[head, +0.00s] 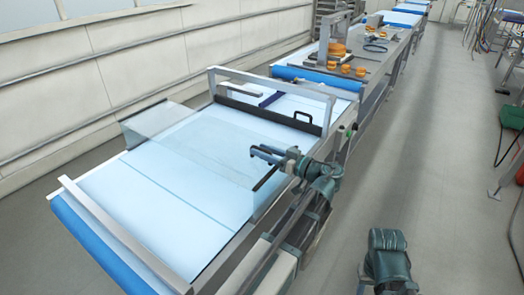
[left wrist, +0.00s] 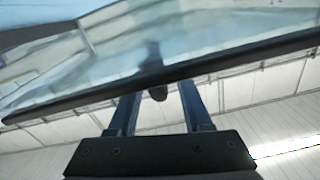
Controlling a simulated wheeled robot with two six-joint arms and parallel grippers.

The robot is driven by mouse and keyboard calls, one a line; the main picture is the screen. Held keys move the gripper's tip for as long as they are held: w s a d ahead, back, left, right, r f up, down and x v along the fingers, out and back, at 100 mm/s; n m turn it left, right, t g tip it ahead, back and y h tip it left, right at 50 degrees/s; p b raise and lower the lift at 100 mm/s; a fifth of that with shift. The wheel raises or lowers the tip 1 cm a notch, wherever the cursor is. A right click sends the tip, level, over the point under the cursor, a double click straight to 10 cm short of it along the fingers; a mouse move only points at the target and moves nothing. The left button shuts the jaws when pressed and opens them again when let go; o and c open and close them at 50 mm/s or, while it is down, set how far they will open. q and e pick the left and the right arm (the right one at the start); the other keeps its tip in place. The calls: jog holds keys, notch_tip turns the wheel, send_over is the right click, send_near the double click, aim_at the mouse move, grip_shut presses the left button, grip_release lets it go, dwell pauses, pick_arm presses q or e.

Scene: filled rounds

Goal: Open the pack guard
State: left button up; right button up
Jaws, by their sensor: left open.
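The pack guard is a clear panel (head: 185,140) over the pale blue belt, with its see-through side standing at the belt's left. My left gripper (head: 257,155) is open at the guard's right side, above the belt's near right edge. In the left wrist view, the clear panel (left wrist: 120,60) fills the top and its black edge (left wrist: 235,55) slants across the tips of my left fingers (left wrist: 160,95). I cannot tell whether they touch.
A metal frame (head: 270,82) spans the belt behind the guard. Farther along, orange rounds (head: 338,50) sit on a grey worktop. A green button (head: 349,132) is on the belt's right side. A panelled wall stands left; open floor (head: 440,150) lies right.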

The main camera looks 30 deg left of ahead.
pick_arm(q)
jog(key=shift+a, duration=0.3)
jog(key=shift+c, duration=0.3)
grip_shut()
dwell(1.0)
